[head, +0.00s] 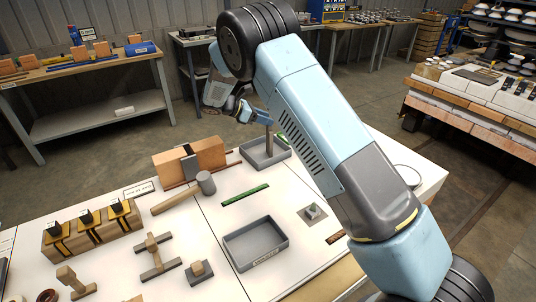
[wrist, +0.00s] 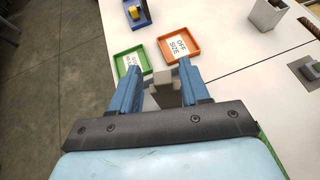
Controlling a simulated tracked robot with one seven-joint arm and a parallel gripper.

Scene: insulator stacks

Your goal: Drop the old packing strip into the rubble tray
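A thin green strip (head: 245,194), which looks like the packing strip, lies flat on the white table in the head view. I cannot tell which is the rubble tray. My gripper (head: 243,112) is above the table's far edge, away from the strip.
A mallet (head: 178,196) and an orange-brown block (head: 208,156) are left of the strip. Wooden pieces (head: 155,255) lie at the front left. The wrist view shows a green tray (wrist: 119,67) and an orange tray (wrist: 192,36) labelled "OFF SIZE". Table around the strip is clear.

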